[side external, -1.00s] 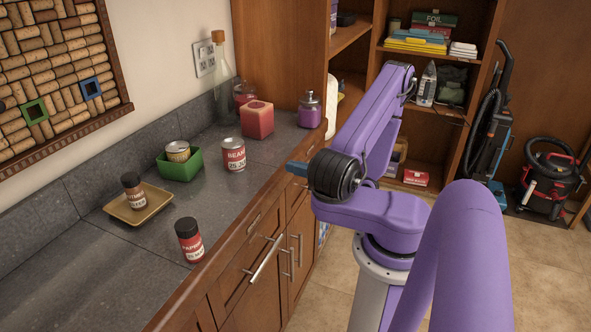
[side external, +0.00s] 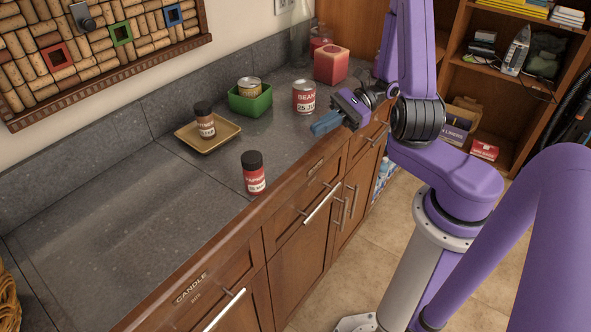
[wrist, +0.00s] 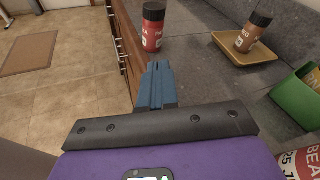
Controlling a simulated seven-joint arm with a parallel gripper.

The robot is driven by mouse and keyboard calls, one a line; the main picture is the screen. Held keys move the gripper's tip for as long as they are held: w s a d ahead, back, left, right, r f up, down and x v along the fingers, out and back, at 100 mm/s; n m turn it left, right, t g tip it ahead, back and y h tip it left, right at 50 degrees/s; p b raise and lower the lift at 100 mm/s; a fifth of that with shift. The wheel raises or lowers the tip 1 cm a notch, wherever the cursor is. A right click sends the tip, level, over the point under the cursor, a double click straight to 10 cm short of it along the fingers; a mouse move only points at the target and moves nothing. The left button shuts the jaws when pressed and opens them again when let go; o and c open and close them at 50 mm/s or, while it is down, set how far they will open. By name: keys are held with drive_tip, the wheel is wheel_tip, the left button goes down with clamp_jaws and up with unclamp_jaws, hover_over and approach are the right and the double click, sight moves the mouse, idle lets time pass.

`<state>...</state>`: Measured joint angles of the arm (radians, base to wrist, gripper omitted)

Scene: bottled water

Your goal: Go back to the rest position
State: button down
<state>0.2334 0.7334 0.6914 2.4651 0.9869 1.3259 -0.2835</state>
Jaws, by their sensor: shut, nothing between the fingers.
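My gripper (side external: 327,123) is shut and empty, its blue fingers close together above the counter's front edge, just in front of the beans can. In the wrist view the shut fingers (wrist: 156,84) point toward a red jar with a dark lid, apart from it. My purple arm stands at the right of the side view, its upper links running out of the top of the picture.
On the grey counter (side external: 120,225) stand the red jar (side external: 254,175), beans can (side external: 304,98), green box (side external: 250,102) with a can inside, yellow tray (side external: 187,134) with a brown jar (side external: 204,122), and a red block (side external: 331,64). The counter's left part is clear.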

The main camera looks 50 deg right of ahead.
drive_tip(key=s+a+r+n+g+h, duration=0.2)
drive_tip(key=s+n+h, duration=0.4)
drive_tip(key=n, duration=1)
drive_tip(key=s+a+r+n+g+h, duration=0.3)
drive_tip(key=s+a+n+h, duration=0.4)
drive_tip(key=n, duration=0.8)
drive_tip(key=s+r, duration=0.1)
drive_tip(key=s, duration=0.2)
drive_tip(key=shift+s+a+n+h, duration=0.15)
drive_tip(key=shift+s+n+h, duration=0.15)
drive_tip(key=shift+s+n, duration=0.1)
